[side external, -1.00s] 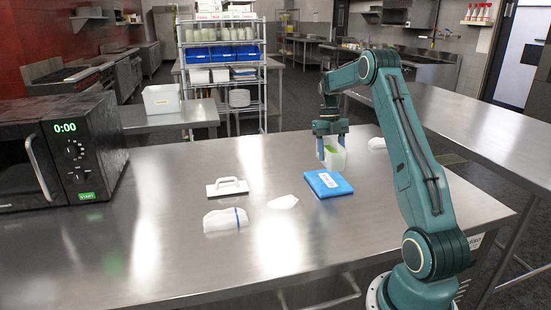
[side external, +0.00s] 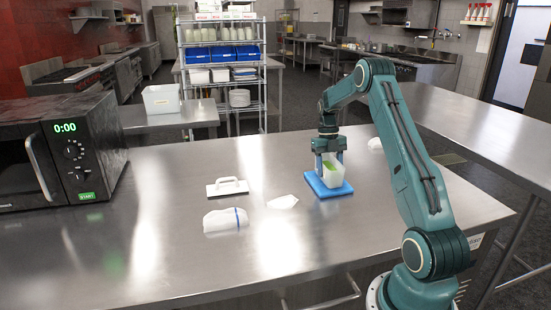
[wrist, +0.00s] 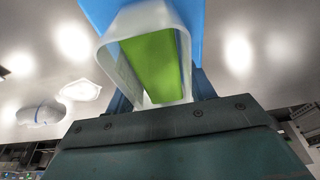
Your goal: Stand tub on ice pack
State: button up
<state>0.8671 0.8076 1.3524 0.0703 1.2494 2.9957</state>
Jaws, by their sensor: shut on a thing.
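The tub (side external: 335,178) is a small whitish, see-through container with something green (wrist: 155,65) inside. My gripper (side external: 329,164) is shut on the tub, with a blue finger on either side of it. The ice pack (side external: 313,187) is a flat blue slab on the steel table. The tub is upright over the middle of the ice pack and hides part of its top. I cannot tell whether the tub's base touches it. In the wrist view the tub's rim (wrist: 108,62) fills the middle, and a blue part of the ice pack (wrist: 97,12) shows beyond.
Left of the ice pack lie a crumpled white piece (side external: 283,202), a white cloth with a blue stripe (side external: 224,221) and a white handled block (side external: 227,187). Another white item (side external: 375,143) lies at the back right. A microwave (side external: 62,150) stands far left. The front table is clear.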

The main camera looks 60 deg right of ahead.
aim_at(327, 166)
jog(key=shift+f, duration=0.1)
jog(key=o, duration=1.2)
jog(key=shift+c, duration=0.2)
jog(key=shift+v, duration=3.85)
